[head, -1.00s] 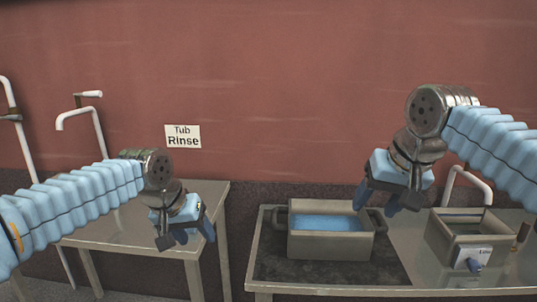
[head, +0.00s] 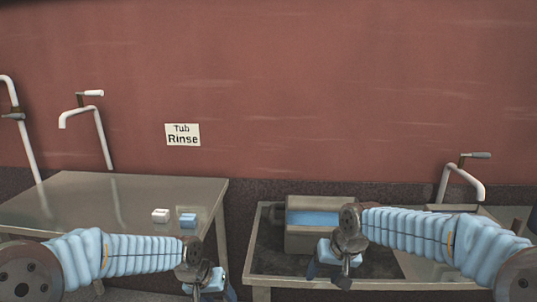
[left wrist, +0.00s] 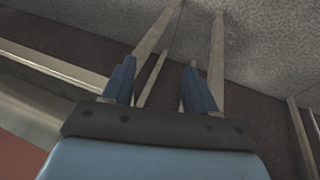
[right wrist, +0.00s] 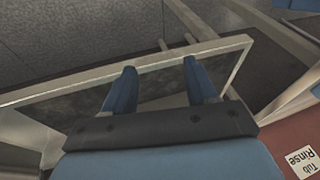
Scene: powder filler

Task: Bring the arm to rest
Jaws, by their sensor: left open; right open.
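My left gripper (head: 207,291) hangs low at the bottom of the head view, in front of the left table. In the left wrist view its two blue fingers (left wrist: 157,82) are apart with nothing between them, over table legs and floor. My right gripper (head: 327,272) is low in front of the tub on the right table. In the right wrist view its fingers (right wrist: 160,86) are apart and empty, near the table's front edge. Both arms are bent low, with their forearms roughly level across the lower part of the head view.
The left table (head: 100,197) carries a white block (head: 160,215) and a blue block (head: 188,219). The right table (head: 262,262) holds a grey tub with blue contents (head: 312,218); my right arm covers part of it. Taps stand at left (head: 95,130) and right (head: 463,180). A "Tub Rinse" sign (head: 182,135) hangs between.

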